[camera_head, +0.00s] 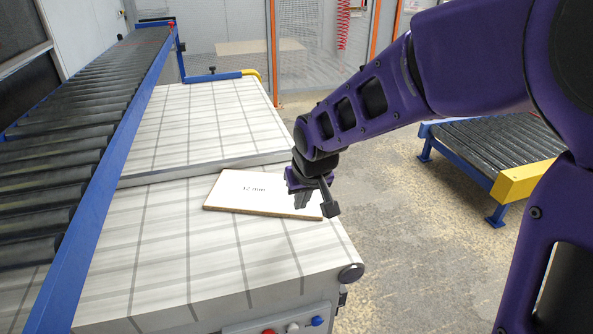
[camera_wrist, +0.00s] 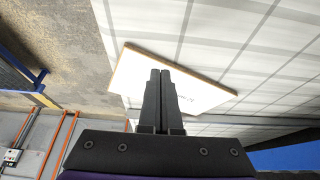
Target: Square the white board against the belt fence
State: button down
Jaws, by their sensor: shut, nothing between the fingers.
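The white board (camera_head: 262,193), marked "12 mm", lies flat on the light, grid-lined belt table (camera_head: 170,260), near its right edge and turned at an angle to the grid lines. In the wrist view the board (camera_wrist: 203,92) is partly hidden behind my fingers. My gripper (camera_head: 302,204) is shut and empty, with its fingers at the board's right end. In the wrist view the shut fingers (camera_wrist: 160,74) overlap the board; I cannot tell whether they touch it. The long blue rail (camera_head: 112,165) along the left of the belt may be the fence.
A dark roller conveyor (camera_head: 70,110) runs along the left beyond the blue rail. Another roller conveyor (camera_head: 505,145) with a yellow end stands on the right. The belt between the board and the blue rail is clear. Buttons (camera_head: 293,327) sit on the table's front.

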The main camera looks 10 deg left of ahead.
aim_at(290, 201)
jog(key=shift+s+d+f+b+x, duration=0.1)
jog(key=shift+s+b+x, duration=0.05)
jog(key=shift+b+x, duration=0.85)
jog(key=shift+s+d+f+b+x, duration=0.1)
jog(key=shift+b+x, duration=0.6)
jog(key=shift+x, duration=0.6)
jog(key=shift+s+d+b+x, duration=0.1)
jog(key=shift+s+b+x, duration=0.05)
jog(key=shift+b+x, duration=0.85)
jog(key=shift+w+a, duration=0.4)
jog(key=shift+w, duration=0.3)
jog(key=shift+w+a, duration=0.4)
jog(key=shift+w, duration=0.3)
jog(key=shift+w+a+p, duration=0.15)
jog(key=shift+w+a, duration=0.3)
jog(key=shift+w, duration=0.5)
jog(key=shift+w+a+p, duration=0.2)
jog(key=shift+w+a, duration=0.25)
jog(key=shift+w, duration=0.5)
jog(key=shift+w+a+p, duration=0.15)
jog(key=shift+w+a, duration=0.3)
jog(key=shift+w, duration=0.45)
jog(key=shift+s+d, duration=0.1)
jog(key=shift+s, duration=0.05)
